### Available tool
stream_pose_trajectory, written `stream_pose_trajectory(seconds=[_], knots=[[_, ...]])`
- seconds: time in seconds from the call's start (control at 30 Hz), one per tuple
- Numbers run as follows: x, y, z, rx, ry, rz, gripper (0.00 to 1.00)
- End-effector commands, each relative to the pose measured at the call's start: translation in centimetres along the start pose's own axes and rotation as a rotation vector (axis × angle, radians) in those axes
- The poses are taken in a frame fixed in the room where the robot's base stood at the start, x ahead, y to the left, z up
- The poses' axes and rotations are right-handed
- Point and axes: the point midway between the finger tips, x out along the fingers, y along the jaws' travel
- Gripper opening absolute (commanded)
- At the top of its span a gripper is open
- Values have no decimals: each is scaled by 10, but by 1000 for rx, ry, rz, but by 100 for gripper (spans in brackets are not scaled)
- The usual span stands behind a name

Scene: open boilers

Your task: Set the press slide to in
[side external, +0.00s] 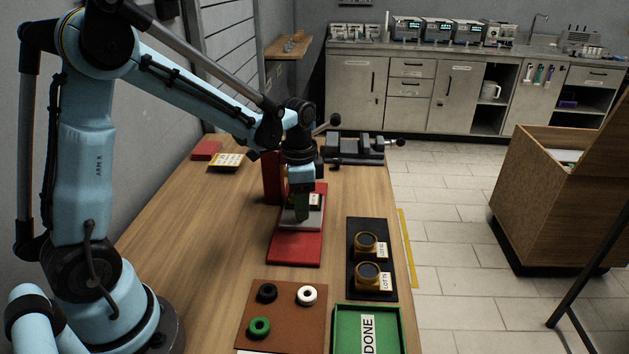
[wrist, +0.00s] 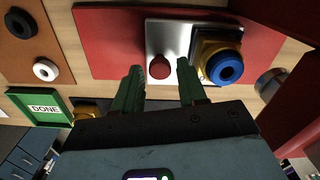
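The red press (side external: 295,245) stands on the wooden bench, with an upright red column (side external: 272,175) behind my gripper. Its slide is a grey plate (side external: 315,219) on the red base, and it shows as a silver plate (wrist: 165,32) in the wrist view. A round red knob (wrist: 159,67) sits on the plate. A yellow block with a blue ring (wrist: 226,68) is on the plate's right part in the wrist view. My gripper (side external: 301,212) is low over the slide. In the wrist view its green fingers (wrist: 160,80) are apart, with the knob showing between their tips; contact cannot be told.
A black tray (side external: 355,283) with two yellow round parts lies right of the press. A brown board (side external: 285,335) with black, white and green rings and a green DONE tray (side external: 341,325) are nearer. A grey vise (side external: 350,148) stands behind.

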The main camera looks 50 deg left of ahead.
Motion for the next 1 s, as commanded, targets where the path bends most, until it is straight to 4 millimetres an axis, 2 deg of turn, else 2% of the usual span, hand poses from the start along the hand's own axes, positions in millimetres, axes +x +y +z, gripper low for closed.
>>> stream_pose_trajectory(seconds=[0.07, 0.47, 0.67, 1.0], knots=[[0, 0, 0, 0, -1, 0, 53], [-6, 0, 1, -1, -2, 0, 53], [-32, 0, 1, -1, -2, 0, 53], [-90, 0, 0, -1, -2, 0, 53]])
